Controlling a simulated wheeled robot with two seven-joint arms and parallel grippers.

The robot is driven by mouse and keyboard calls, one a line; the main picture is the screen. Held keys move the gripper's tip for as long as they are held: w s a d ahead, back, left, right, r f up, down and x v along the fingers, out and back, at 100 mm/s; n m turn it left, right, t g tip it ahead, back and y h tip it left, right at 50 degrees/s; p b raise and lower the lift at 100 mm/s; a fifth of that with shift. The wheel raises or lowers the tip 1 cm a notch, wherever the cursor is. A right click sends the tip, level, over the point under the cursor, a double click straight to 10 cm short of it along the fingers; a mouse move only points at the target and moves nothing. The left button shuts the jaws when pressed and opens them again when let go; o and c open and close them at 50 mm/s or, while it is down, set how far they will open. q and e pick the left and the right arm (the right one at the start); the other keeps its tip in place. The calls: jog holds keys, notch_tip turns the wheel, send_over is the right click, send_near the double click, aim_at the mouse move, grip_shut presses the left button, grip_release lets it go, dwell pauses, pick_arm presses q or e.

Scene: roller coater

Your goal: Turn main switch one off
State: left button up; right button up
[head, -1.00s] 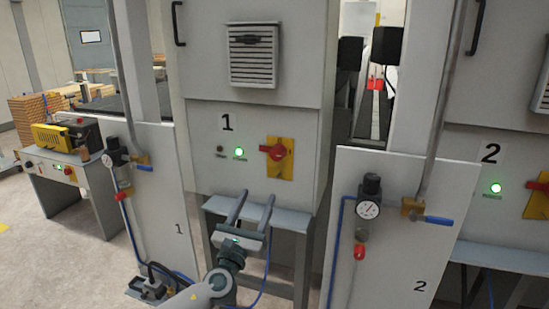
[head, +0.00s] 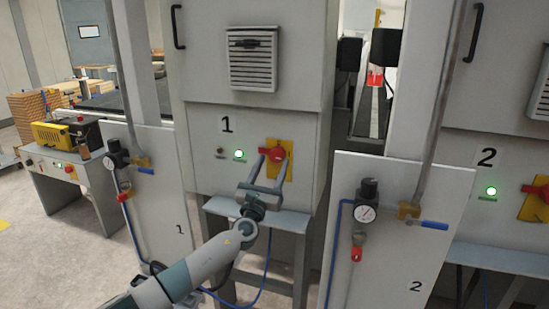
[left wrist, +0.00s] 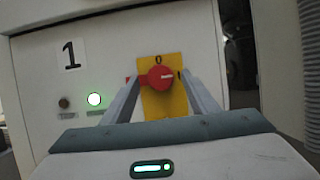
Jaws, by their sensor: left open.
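Main switch one is a red rotary handle (head: 275,151) on a yellow plate (head: 285,172), on the grey cabinet marked 1. In the left wrist view the red handle (left wrist: 158,78) points sideways, with a "0" above it on the yellow plate (left wrist: 160,105). A green lamp (head: 239,155) is lit to its left. My left gripper (head: 270,158) is open, its two fingers reaching up toward the handle. In the left wrist view the fingertips (left wrist: 162,82) appear on either side of the handle; I cannot tell whether they touch it. My right gripper is not in view.
A grey ledge (head: 290,222) juts out below the switch. Panels with gauges and blue-handled valves stand left (head: 155,190) and right (head: 400,230). Cabinet 2 (head: 500,110) with a similar switch (head: 537,197) is at the right. A blue hose hangs below the ledge.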

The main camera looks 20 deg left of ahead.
aim_at(277, 155)
pick_arm(q)
jog(key=shift+x, duration=1.35)
jog(key=c, duration=1.1)
jog(key=shift+o, duration=0.3)
